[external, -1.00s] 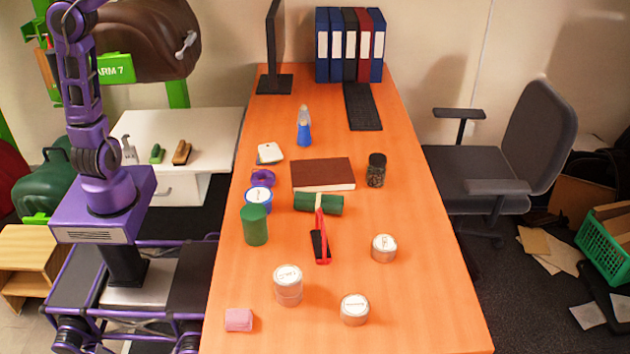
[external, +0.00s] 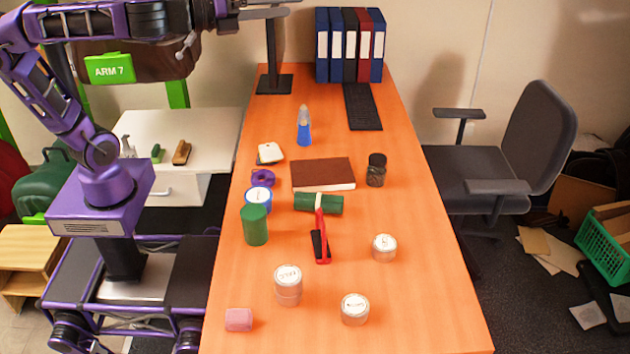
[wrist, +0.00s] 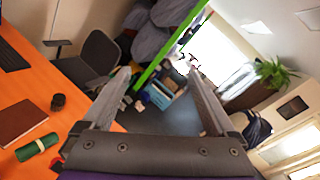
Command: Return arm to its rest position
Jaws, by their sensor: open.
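My gripper (external: 262,8) is at the top of the external view, raised well above the far left part of the desk, in front of the monitor. In the wrist view my gripper (wrist: 160,88) shows two grey fingers spread wide apart with nothing between them. My purple arm reaches from its base at the left, up and then level to the right. No object is touching the fingers.
The orange desk (external: 400,300) holds a brown book (external: 322,173), a green roll (external: 330,205), a green can (external: 255,226), several tins and a dark jar (external: 376,170). Binders (external: 349,45) and a monitor (external: 272,40) stand at the back. An office chair (external: 530,140) is at right.

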